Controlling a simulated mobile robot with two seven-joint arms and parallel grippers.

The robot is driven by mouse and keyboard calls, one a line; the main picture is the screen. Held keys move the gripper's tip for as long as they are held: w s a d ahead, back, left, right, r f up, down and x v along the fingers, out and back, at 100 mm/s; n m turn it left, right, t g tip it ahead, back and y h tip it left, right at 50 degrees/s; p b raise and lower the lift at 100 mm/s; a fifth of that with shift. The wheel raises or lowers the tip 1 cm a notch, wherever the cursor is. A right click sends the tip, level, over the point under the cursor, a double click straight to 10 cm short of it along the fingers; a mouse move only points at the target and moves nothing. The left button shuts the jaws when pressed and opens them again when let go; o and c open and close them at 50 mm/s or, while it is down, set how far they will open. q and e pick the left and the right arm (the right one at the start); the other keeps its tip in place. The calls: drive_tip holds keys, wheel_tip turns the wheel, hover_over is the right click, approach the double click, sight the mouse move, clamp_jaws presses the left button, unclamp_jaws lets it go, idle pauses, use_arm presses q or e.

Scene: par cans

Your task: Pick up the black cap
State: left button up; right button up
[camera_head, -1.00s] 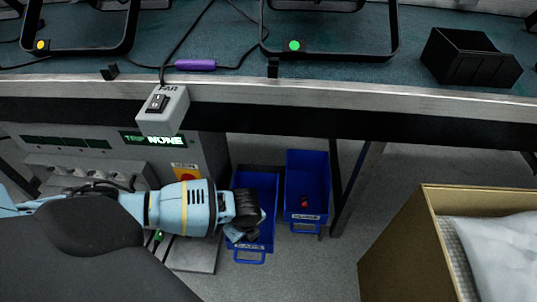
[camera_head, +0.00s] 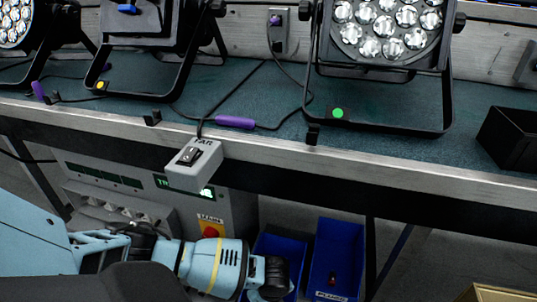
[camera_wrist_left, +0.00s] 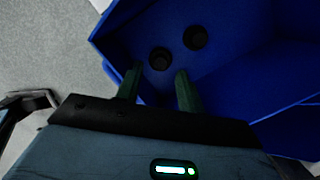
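Two round black caps lie in a blue bin (camera_wrist_left: 225,75) in the left wrist view. The nearer cap (camera_wrist_left: 159,57) is just beyond the fingertips, roughly in line with the gap between them; the other cap (camera_wrist_left: 195,38) is up and to the right. My left gripper (camera_wrist_left: 158,71) is open with nothing between its fingers. In the head view my left arm reaches in from the left to the left blue bin (camera_head: 281,245) under the bench; the gripper's fingers and the caps cannot be made out there. My right gripper is not in view.
A second blue bin (camera_head: 338,250), labelled PLUGS, stands just right with a small red item (camera_head: 332,278) inside. The bench edge (camera_head: 350,165) and a grey switch box (camera_head: 194,164) overhang the area. A cardboard box (camera_head: 493,293) is at the lower right.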

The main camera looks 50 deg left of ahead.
use_arm(q)
wheel_tip(320, 180, down, 5)
drive_tip(key=b, duration=0.2)
drive_tip(key=shift+w+a+r+b, duration=0.1)
drive_tip(key=shift+b, duration=0.3)
drive_tip(key=shift+r, duration=0.1)
drive_tip(key=c, duration=0.7)
wheel_tip(320, 180, up, 9)
drive_tip(key=p, duration=0.5)
drive_tip(key=shift+r, duration=0.5)
